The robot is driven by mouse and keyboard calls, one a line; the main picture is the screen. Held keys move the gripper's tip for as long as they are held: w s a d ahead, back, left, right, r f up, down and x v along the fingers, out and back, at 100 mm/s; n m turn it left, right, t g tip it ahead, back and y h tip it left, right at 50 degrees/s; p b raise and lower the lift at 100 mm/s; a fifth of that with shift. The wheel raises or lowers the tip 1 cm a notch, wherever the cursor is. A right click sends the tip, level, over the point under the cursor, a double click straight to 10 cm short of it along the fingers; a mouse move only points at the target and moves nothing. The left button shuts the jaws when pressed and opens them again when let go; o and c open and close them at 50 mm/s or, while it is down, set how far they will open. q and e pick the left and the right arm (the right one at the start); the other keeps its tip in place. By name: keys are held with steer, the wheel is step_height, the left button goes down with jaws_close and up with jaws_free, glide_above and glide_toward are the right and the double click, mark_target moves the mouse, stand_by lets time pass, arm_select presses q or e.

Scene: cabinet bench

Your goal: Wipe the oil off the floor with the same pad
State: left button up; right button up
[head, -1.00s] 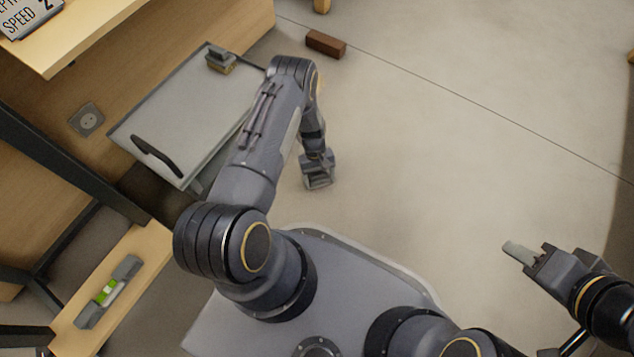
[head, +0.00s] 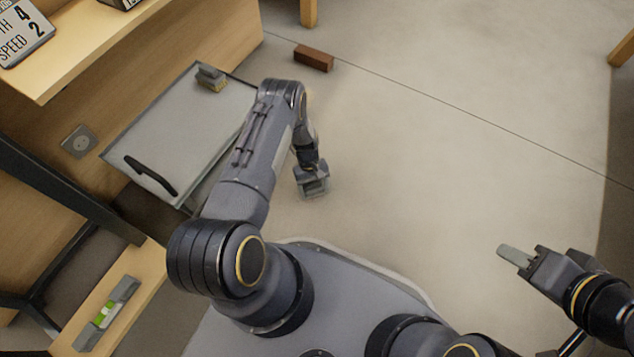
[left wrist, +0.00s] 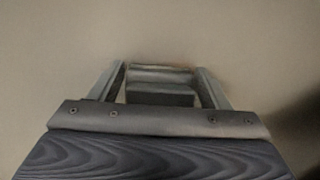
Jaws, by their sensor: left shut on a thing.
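My left gripper (head: 313,188) is low over the floor (head: 430,160) in front of my base, pointing down. In the left wrist view the left gripper (left wrist: 162,90) has its two fingers on either side of a grey block-like pad (left wrist: 160,97), shut on it. A thin brownish edge shows along the pad's far side. Whether the pad touches the floor is hard to tell. I cannot make out a clear oil patch; the floor around the gripper looks plain beige. My right gripper (head: 515,256) is at the right, its fingers seemingly together and empty.
A grey-topped open drawer or door (head: 180,130) with a black handle (head: 150,176) is left of my left arm, a small brush-like block (head: 211,77) on it. A brick (head: 314,57) lies on the floor beyond. A level (head: 106,313) lies on a wooden ledge. The floor to the right is clear.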

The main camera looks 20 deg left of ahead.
arm_select(q)
steer(key=shift+s+a+r+p, duration=0.1)
steer(key=shift+s+p, duration=0.4)
steer(key=shift+s, duration=0.75)
steer(key=shift+s+a+p, duration=0.1)
steer(key=shift+s+p, duration=0.35)
steer(key=shift+s, duration=0.8)
steer(key=shift+r, duration=0.1)
step_height(320, 180, up, 9)
steer(key=p, duration=0.6)
